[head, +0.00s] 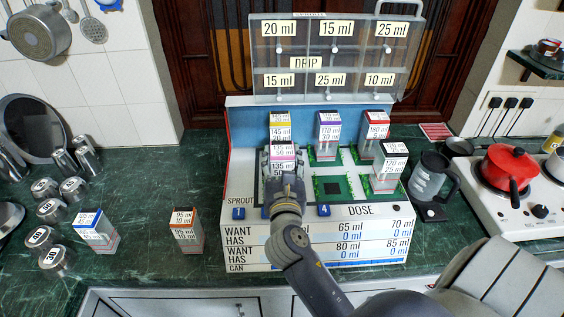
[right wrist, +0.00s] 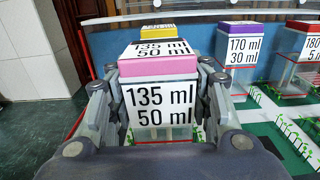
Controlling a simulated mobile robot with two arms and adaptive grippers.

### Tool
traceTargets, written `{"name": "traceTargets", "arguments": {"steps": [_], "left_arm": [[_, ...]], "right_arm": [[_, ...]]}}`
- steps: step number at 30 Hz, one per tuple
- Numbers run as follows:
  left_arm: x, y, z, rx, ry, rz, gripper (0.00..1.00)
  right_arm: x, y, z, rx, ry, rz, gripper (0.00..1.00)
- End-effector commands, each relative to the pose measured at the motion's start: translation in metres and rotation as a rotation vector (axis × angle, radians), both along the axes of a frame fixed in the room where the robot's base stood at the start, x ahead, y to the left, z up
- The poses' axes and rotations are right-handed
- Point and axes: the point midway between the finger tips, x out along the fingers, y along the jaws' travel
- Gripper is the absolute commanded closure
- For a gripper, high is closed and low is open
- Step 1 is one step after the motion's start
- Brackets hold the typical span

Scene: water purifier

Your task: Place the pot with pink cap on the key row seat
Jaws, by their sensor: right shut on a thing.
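The pot with the pink cap (head: 283,151), labelled 135 ml / 50 ml, is near the left side of the white board (head: 232,180). My right gripper (head: 283,172) is shut on it. In the right wrist view the pink-capped pot (right wrist: 160,95) sits upright between both fingers (right wrist: 160,110). Its base is hidden, so I cannot tell whether it touches the board. Blue keys (head: 239,213) (head: 324,210) are on the board's front edge; my right arm hides part of this edge. The key row seat is not clearly marked. My left gripper is out of view.
Yellow (head: 280,116), purple (head: 329,117), red (head: 377,116) and black-capped (head: 396,147) pots stand on the board. Blue (head: 88,218) and orange-capped (head: 183,216) pots stand on the counter at left. A dark mug (head: 430,180) and a stove (head: 500,195) are at right.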

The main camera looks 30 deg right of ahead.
Motion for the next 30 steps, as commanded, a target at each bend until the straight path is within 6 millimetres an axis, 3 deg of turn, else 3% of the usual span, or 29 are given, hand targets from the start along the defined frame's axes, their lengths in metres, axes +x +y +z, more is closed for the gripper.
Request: {"name": "traceTargets", "arguments": {"steps": [5, 6, 8, 20, 23, 30], "left_arm": [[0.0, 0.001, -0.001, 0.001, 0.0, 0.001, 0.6], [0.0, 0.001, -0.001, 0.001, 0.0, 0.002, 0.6], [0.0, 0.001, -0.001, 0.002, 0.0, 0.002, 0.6], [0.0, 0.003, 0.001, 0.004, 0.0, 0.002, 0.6], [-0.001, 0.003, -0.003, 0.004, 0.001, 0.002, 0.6], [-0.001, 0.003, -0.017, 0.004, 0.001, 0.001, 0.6]], "right_arm": [[0.0, 0.0, -0.003, 0.0, 0.0, 0.0, 0.79], [0.0, 0.0, -0.003, 0.001, 0.0, 0.0, 0.47], [0.0, 0.0, -0.003, 0.001, 0.0, 0.0, 0.34], [0.0, 0.0, 0.001, 0.0, -0.001, 0.0, 0.34], [-0.009, 0.006, -0.002, 0.002, 0.001, 0.002, 0.34], [-0.052, 0.032, -0.004, 0.005, 0.002, 0.0, 0.34]]}}
